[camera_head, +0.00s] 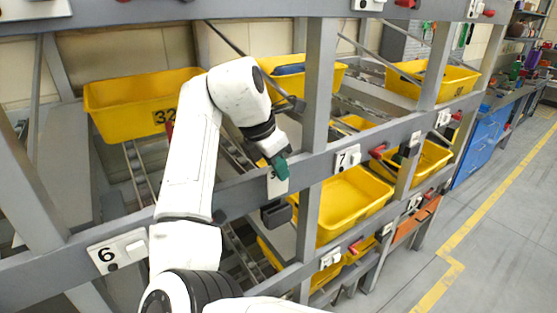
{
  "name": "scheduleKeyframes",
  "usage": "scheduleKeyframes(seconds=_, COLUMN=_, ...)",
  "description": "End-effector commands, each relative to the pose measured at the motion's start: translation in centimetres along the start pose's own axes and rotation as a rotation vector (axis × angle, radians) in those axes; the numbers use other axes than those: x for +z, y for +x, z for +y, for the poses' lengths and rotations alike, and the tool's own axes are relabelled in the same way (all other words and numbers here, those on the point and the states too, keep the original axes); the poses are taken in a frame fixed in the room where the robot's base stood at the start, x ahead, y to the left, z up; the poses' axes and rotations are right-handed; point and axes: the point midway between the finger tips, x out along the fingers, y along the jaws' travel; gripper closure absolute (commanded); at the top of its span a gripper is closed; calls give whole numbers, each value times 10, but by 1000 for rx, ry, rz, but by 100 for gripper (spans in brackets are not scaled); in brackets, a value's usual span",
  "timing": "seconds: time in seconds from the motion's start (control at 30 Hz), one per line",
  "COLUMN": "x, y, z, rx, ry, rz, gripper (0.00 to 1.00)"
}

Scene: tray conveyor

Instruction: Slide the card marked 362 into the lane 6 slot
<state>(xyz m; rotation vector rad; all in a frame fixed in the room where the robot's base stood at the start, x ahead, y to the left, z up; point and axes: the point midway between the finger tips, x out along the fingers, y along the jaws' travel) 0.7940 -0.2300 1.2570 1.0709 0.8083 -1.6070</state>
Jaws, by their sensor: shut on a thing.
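My gripper (275,158) is shut on a small white card (278,187) at the middle of the picture, in front of the grey rail. Part of a dark mark, like a 3, shows on the card, but I cannot read the whole number. A teal piece shows at the card's top, and I cannot tell whether it belongs to the card or the gripper. The white lane 6 plate (107,254) is on the rail at lower left, well apart from the card. Its slot is too small to make out clearly.
A lane 7 plate (347,159) is on the rail right of my gripper. A dark box (276,213) is just below the card. Yellow trays stand on the rack, one at upper left (105,97) and one at centre right (325,229). Grey posts and rails surround the arm. Open floor is at right.

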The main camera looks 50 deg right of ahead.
Motion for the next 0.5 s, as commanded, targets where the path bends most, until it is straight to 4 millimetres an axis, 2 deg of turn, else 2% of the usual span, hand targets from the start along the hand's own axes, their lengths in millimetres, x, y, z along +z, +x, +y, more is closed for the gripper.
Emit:
scheduleKeyframes(seconds=0.2, x=-7, y=17, z=0, rx=0, ry=0, rz=-1, gripper=100)
scheduleKeyframes(seconds=0.5, x=-11, y=26, z=0, rx=1, ry=0, rz=0, gripper=100)
